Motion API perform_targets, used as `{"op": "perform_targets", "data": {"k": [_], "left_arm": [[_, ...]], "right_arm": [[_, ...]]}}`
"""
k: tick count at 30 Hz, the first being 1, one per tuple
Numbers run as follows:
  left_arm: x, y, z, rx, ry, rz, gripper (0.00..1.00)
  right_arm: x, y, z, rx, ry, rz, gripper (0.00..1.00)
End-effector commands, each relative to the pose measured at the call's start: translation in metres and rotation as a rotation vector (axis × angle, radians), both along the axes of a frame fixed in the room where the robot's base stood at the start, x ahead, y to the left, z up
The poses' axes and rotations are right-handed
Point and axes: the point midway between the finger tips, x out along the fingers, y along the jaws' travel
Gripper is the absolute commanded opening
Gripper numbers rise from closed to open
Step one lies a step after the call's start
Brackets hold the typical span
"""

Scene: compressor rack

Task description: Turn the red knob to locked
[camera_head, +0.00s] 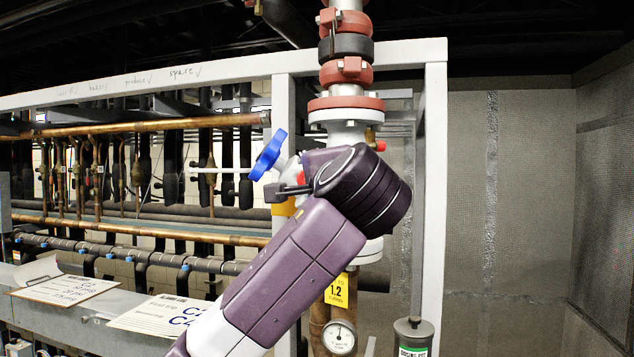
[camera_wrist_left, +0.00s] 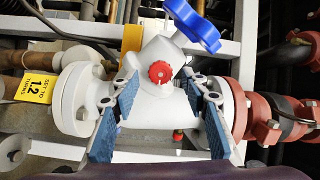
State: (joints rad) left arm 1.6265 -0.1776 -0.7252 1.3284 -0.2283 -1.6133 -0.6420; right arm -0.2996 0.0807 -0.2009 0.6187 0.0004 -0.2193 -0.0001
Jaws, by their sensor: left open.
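The red knob (camera_wrist_left: 160,72) sits on the white valve body (camera_wrist_left: 155,105) in the left wrist view. A small white mark shows near its lower edge. In the head view only a small red part of the knob (camera_head: 301,178) shows beside my gripper. My left gripper (camera_wrist_left: 164,86) is open, with blue-padded fingers spread left and right of the knob, apart from it. In the head view my left gripper (camera_head: 288,188) is at the valve, largely hidden by my purple wrist. My right gripper is not in view.
A blue handwheel (camera_wrist_left: 194,24) stands close above the knob; it also shows in the head view (camera_head: 268,155). A smaller red fitting (camera_wrist_left: 178,135) is on the valve. A yellow tag (camera_head: 337,290) and a gauge (camera_head: 339,337) are below. White frame posts (camera_head: 433,200) flank the pipe.

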Motion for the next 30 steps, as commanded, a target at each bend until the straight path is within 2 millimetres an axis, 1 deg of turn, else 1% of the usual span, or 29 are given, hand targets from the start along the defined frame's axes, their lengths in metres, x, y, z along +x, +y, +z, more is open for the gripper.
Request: {"op": "perform_targets", "data": {"k": [9, 12, 15, 20, 30], "left_arm": [[-0.066, -0.014, 0.001, 0.001, -0.003, -0.005, 0.42], [-0.083, -0.016, 0.000, 0.000, -0.001, -0.003, 0.42], [-0.096, -0.019, 0.000, 0.001, -0.001, -0.002, 0.42], [-0.106, -0.020, -0.001, 0.002, 0.000, -0.001, 0.42], [-0.106, -0.020, -0.001, 0.001, 0.001, 0.000, 0.42]], "right_arm": [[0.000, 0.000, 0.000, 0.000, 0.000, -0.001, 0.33], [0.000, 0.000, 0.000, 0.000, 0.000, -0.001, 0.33], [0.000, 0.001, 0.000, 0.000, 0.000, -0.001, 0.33], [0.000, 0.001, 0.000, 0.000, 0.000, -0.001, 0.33], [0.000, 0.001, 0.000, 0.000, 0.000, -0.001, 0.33]]}}
